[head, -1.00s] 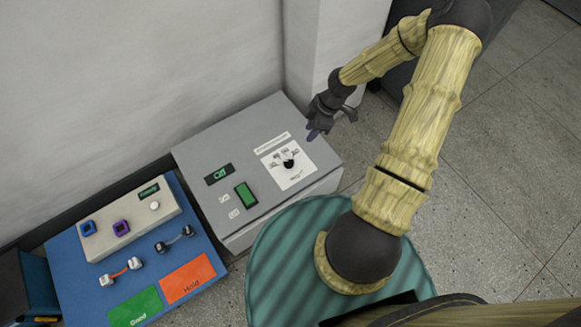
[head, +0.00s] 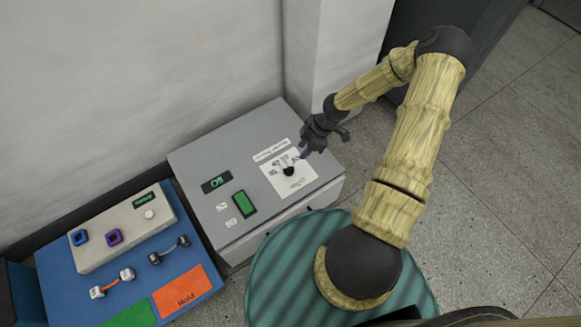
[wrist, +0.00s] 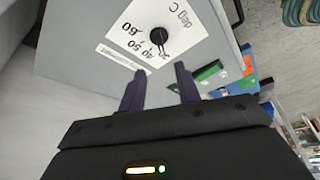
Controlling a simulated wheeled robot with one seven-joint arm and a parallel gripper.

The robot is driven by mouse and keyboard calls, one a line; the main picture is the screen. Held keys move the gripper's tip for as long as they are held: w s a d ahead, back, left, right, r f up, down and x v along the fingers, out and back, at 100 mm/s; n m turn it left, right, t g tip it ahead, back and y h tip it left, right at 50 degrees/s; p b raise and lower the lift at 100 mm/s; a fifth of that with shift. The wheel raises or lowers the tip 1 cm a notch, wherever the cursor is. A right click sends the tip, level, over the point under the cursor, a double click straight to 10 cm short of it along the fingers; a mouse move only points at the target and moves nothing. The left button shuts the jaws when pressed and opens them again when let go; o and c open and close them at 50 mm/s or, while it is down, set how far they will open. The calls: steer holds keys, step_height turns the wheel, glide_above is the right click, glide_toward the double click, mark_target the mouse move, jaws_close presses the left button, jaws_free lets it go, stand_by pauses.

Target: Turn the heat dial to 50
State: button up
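The heat dial (head: 288,171) is a small black knob on a white label plate (head: 300,182) on the grey control box. In the wrist view the dial (wrist: 157,35) sits beyond my fingertips, with 40, 50, 60 and "deg C" printed around it. Its pointer seems turned toward the low end, beside the 40; the exact reading is too small to tell. My gripper (head: 305,154) is at the plate's upper right corner in the head view. In the wrist view its two dark purple fingers (wrist: 160,72) are apart and empty, not around the knob.
The grey box (head: 225,150) also carries a small green-lit display (head: 216,183) and a green panel (head: 244,204). Left of it, a blue board (head: 205,272) holds a beige unit (head: 125,230), small parts, and orange and green areas. A wall stands behind.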

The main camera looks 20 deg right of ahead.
mark_target(289, 167)
steer(key=b+x, duration=0.4)
steer(key=x, duration=0.8)
steer(key=shift+f, duration=0.1)
jaws_close()
